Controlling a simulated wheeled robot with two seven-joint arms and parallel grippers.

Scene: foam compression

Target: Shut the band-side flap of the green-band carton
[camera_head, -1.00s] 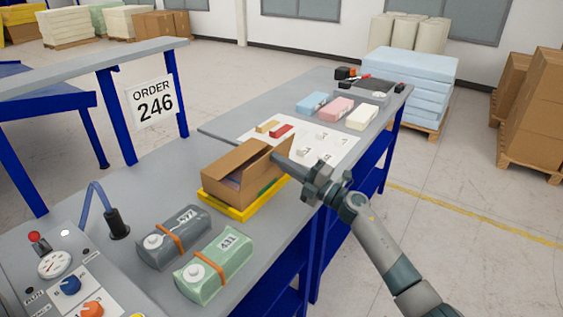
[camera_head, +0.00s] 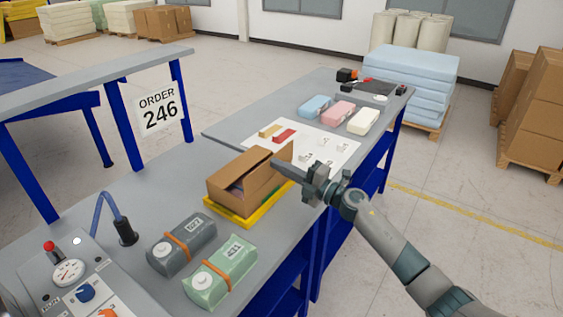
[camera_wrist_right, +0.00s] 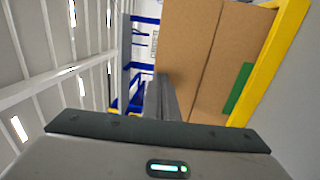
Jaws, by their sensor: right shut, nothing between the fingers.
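The open brown carton (camera_head: 225,186) stands on a yellow tray (camera_head: 240,217) on the bench, with something dark and pale inside it. Its flap on the right side (camera_head: 285,153) stands up. In the right wrist view this flap (camera_wrist_right: 187,45) runs nearly in line with the carton wall, past a crease. The green band (camera_wrist_right: 238,90) shows low on that wall. My right gripper (camera_head: 280,165) is shut and empty, outside the carton at the flap. In the wrist view its fingers (camera_wrist_right: 160,100) overlap the flap; contact cannot be told. My left gripper is out of view.
A grey pouch (camera_head: 181,245) and a green pouch (camera_head: 220,272) lie in front of the carton. A white mat (camera_head: 318,142) with small blocks lies behind it. A control panel (camera_head: 75,285) is at the near left.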

